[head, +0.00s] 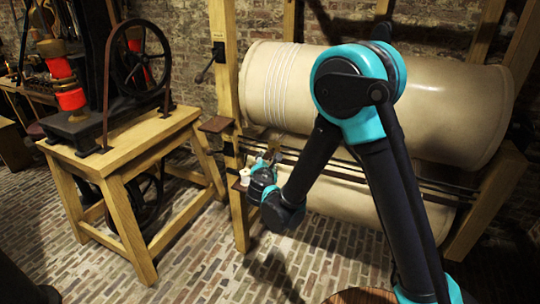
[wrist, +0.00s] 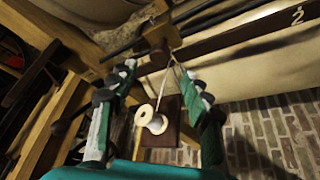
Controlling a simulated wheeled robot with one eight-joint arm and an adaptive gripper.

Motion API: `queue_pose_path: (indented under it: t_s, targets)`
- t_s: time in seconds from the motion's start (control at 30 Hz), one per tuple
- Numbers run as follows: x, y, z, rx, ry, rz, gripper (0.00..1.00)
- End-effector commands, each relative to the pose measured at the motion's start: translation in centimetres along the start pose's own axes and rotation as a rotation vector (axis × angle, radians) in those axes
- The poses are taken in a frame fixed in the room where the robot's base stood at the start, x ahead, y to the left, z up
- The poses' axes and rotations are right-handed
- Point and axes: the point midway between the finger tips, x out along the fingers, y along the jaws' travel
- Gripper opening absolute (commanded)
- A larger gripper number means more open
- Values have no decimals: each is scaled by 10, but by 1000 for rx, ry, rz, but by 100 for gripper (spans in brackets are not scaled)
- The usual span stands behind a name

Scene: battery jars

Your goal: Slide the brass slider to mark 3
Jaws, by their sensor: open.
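A brownish-gold block that looks like the brass slider (wrist: 156,38) sits on a dark rail (wrist: 235,38) near the top middle of the wrist view. A pale cord runs down from it. The rail carries a white mark 2 (wrist: 298,17) to the right; no mark 3 is readable. My gripper (wrist: 152,68) is open, its fingers apart on either side below the slider, apparently not touching it. In the head view my gripper (head: 268,163) is beside the wooden post at the rail's left end; the slider there is too small to tell clearly.
A white spool (wrist: 152,119) sits by a brown plate between my fingers. It also shows in the head view (head: 243,178). A wooden post (head: 237,215) stands left of my gripper. Large cream rolls (head: 450,105) lie behind my arm. A wooden table (head: 125,150) with a machine stands left.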

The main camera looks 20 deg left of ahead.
Motion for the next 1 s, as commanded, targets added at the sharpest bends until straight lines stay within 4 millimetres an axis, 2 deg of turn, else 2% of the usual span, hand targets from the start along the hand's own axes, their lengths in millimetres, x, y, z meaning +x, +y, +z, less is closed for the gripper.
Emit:
queue_pose_path:
  t_s: [0.1, 0.3, 0.5, 0.7, 0.93, 1.0]
  targets:
    - [25, -1, 0, 3, -1, -2, 49]
    - [63, -1, 1, 2, -2, -2, 49]
    - [88, -1, 0, 2, 0, -1, 49]
    - [96, 0, 0, 2, 0, -1, 49]
    - [96, 0, 0, 2, 0, -1, 49]
    - [96, 0, 0, 2, 0, -1, 42]
